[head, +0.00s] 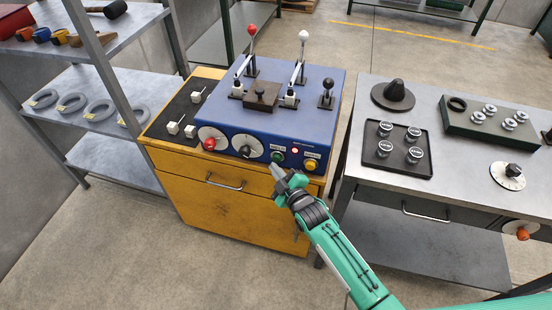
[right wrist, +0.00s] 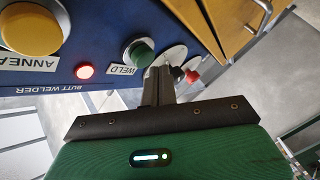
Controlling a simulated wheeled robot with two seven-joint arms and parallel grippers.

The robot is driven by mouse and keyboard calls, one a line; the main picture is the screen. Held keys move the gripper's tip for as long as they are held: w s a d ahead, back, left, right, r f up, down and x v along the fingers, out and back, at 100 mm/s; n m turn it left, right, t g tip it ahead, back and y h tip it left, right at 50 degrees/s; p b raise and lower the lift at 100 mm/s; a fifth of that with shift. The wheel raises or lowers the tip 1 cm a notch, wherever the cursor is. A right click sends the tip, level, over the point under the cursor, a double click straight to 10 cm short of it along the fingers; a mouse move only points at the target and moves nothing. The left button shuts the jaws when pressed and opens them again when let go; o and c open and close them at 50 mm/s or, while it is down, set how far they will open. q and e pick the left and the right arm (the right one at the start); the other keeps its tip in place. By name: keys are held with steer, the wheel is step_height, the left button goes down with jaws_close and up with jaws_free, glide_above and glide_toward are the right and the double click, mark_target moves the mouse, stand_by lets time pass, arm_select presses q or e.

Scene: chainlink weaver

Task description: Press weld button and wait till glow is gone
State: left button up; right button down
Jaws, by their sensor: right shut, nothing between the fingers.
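The blue butt welder (head: 310,90) sits on a yellow cabinet. On its front are the green WELD button (head: 277,156), a lit red lamp (head: 295,150) and a yellow ANNEAL button (head: 310,165). My right gripper (head: 274,168) is shut and empty, its tips just below and in front of the green button. In the right wrist view the shut fingers (right wrist: 160,75) point toward the panel beside the green button (right wrist: 140,55); I cannot tell whether they touch it. The red lamp (right wrist: 85,71) glows there too. I see no glow at the clamps on top. My left gripper is not in view.
Two dials, one with a red knob (head: 209,143), are left of the button. Lever handles (head: 303,36) rise from the welder top. A steel table (head: 450,85) with a tray of weights stands at right. Shelves with wire coils (head: 73,103) are at left.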

steer(key=shift+s, duration=0.15)
steer(key=s, duration=0.1)
steer(key=s+a+p, duration=0.1)
steer(key=s, duration=0.1)
steer(key=s+p, duration=0.1)
steer(key=shift+s+a, duration=0.3)
steer(key=shift+s, duration=0.05)
stand_by(0.9)
steer(key=s+d+f+m+g+h, duration=0.2)
steer(key=s+d+f, duration=0.35)
steer(key=f, duration=0.55)
steer(key=s+d+f+m+g+h, duration=0.1)
steer(key=s+d+f+m+g, duration=0.4)
steer(key=f, duration=0.6)
steer(key=s+d+f+h, duration=0.25)
steer(key=s+f, duration=0.45)
steer(key=f, duration=0.4)
steer(key=s+d+f+m+g, duration=0.2)
steer(key=s+d+f, duration=0.2)
steer(key=s, duration=0.6)
steer(key=s+d+f+m+g+h, duration=0.1)
steer(key=s+d+f, duration=0.3)
steer(key=s, duration=0.7)
steer(key=s+d+f+m+g+h, duration=0.1)
steer(key=s+d+f+m+g, duration=0.2)
steer(key=s+f, duration=0.3)
steer(key=s+d+g, duration=0.1)
steer(key=s, duration=0.3)
steer(key=shift+s+d+f, duration=0.4)
steer(key=shift+h, duration=0.25)
